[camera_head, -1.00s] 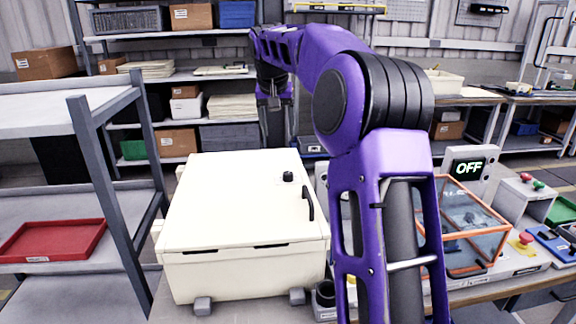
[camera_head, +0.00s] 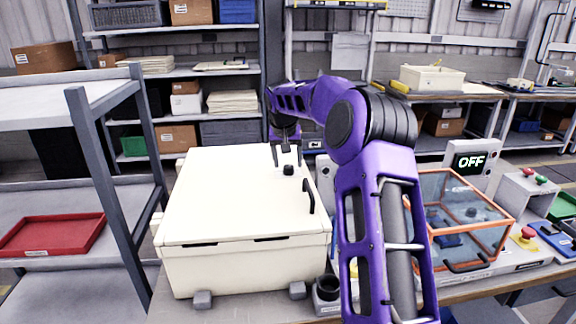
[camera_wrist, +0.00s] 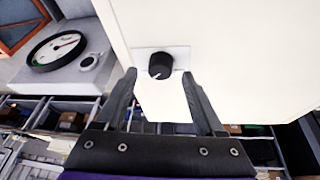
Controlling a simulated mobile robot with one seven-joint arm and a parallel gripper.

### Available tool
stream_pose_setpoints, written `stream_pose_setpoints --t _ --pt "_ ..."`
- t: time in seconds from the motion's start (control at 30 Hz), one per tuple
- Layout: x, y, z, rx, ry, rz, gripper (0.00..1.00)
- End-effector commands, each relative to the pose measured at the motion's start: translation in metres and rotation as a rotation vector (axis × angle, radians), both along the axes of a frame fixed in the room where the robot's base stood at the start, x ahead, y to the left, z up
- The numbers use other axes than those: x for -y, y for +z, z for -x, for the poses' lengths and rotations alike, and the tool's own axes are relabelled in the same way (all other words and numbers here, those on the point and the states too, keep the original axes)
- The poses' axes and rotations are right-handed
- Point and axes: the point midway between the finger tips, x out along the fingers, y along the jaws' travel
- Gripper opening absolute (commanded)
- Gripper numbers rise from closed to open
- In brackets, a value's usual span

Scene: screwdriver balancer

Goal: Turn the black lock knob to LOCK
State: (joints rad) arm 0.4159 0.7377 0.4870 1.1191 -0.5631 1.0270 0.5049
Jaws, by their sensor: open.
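The black lock knob (camera_head: 288,170) sits on the top face of a cream-white box (camera_head: 220,210), near its right side. In the wrist view the knob (camera_wrist: 160,66) is round, with a pale pointer mark toward its lower left, on a light plate; no lettering is readable. My gripper (camera_head: 286,160) is over the box, just beyond the knob in the head view. In the wrist view its two dark fingers (camera_wrist: 160,85) are spread apart, with the knob just past the tips and roughly centred between them. Nothing is held. Contact with the knob cannot be told.
A black handle (camera_head: 309,197) is on the box close to the knob. A round gauge (camera_wrist: 56,52) stands beside the box. An orange-framed clear case (camera_head: 462,215) and an OFF display (camera_head: 470,161) are at right. A grey shelf (camera_head: 60,195) stands at left.

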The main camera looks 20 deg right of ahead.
Motion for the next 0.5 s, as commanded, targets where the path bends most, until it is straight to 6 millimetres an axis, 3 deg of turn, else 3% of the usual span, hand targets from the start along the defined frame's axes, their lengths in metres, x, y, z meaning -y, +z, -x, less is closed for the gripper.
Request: stream_pose_setpoints --t 0.13,0.47,0.5 --pt "0.0022 -0.0127 -0.0047 -0.001 0.0 -0.001 0.71" --pt "0.0031 -0.0159 -0.0062 0.001 0.0 0.0 0.71" --pt "0.0031 -0.0159 -0.0062 0.001 0.0 0.0 0.67"
